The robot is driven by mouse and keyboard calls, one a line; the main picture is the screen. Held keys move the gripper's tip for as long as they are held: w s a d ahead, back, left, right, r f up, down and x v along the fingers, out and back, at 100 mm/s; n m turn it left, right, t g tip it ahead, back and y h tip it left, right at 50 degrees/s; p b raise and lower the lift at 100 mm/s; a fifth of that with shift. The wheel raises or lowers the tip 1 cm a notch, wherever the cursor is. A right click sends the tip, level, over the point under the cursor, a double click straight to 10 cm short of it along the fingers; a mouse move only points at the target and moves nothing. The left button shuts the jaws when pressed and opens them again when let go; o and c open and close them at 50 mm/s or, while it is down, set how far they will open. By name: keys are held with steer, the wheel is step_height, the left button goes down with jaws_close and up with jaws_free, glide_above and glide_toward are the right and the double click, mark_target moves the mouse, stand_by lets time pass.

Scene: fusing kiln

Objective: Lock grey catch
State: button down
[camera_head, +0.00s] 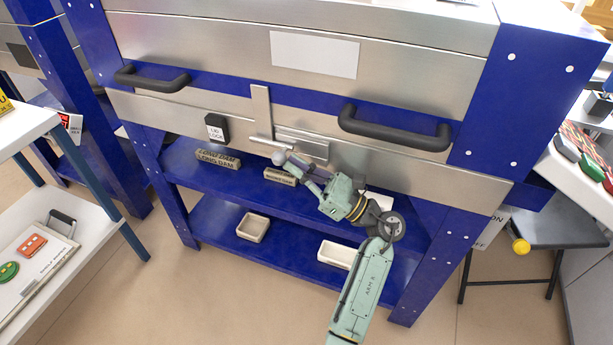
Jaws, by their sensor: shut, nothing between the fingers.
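The grey catch (302,145) sits on the steel front of the kiln, below the blue band and between the two black handles. It has a horizontal body with a bar running left. A flat upright grey strip (261,109) comes down to the bar's left end. A pale round knob (278,158) shows just below the catch. My gripper (287,163) is shut and empty, with its tips close to the knob. I cannot tell whether they touch it. The gripper partly covers the area under the catch. A black label reading "LID LOCK" (216,127) is left of the strip.
Black handles (152,80) (394,128) stick out on both sides of the catch. Blue shelves below hold blocks marked "LONG DAM" (218,160) and pale trays (253,227). A white cart (40,250) stands left, and a grey stool (556,228) right. Bare floor lies in front.

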stand_by(0.3)
steer(key=v, duration=1.2)
steer(key=shift+s, duration=0.1)
